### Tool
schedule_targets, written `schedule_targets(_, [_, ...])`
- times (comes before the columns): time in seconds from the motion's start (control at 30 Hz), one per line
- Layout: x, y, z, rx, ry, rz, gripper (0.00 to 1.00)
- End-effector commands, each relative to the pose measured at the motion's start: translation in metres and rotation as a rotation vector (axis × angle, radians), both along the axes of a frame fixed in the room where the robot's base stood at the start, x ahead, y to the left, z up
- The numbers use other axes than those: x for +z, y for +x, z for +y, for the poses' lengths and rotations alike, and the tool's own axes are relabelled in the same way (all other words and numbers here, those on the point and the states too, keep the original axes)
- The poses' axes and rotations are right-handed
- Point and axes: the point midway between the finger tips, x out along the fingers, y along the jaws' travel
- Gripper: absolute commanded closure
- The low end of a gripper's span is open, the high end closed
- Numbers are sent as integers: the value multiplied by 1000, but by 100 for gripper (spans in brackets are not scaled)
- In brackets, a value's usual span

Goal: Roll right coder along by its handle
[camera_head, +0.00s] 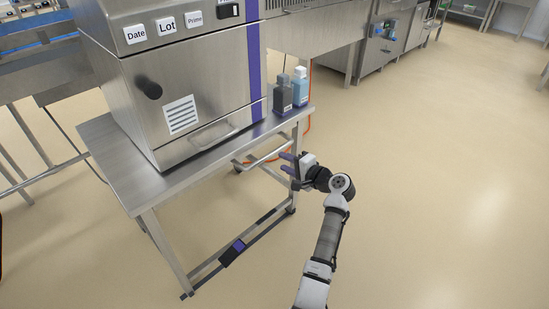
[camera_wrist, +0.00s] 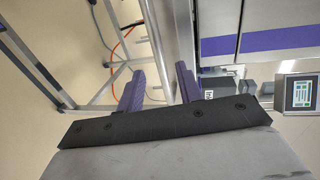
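The coder (camera_head: 190,85) is a steel box with Date, Lot and Prime labels, standing on a wheeled steel cart (camera_head: 130,165). Its handle (camera_head: 266,158) looks like a pale bar at the cart's right end, just below the top. My gripper (camera_head: 283,164) is beside this bar, its purple fingers pointing left towards it. In the wrist view the fingers (camera_wrist: 160,85) are apart with nothing gripped. A metal tube (camera_wrist: 156,40) shows beyond the gap between them; I cannot tell whether it is the handle or how far away it is.
An orange cable (camera_head: 307,122) hangs behind the cart. A conveyor frame (camera_head: 40,70) is at left and steel equipment at the back. The floor (camera_head: 440,190) on the right is clear.

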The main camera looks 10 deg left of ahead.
Motion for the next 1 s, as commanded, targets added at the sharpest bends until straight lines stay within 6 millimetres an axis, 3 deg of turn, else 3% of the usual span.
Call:
schedule_targets(0.1, [4,-13,-18,-1,-1,-1,64])
schedule_targets(0.3, [8,-24,-32,2,1,0,64])
schedule_targets(0.77, [9,-26,-34,3,0,0,64])
schedule_targets(0.87, [12,-25,-31,2,-7,-10,64])
schedule_targets(1.0, [40,-17,3,-10,-88,-118,64])
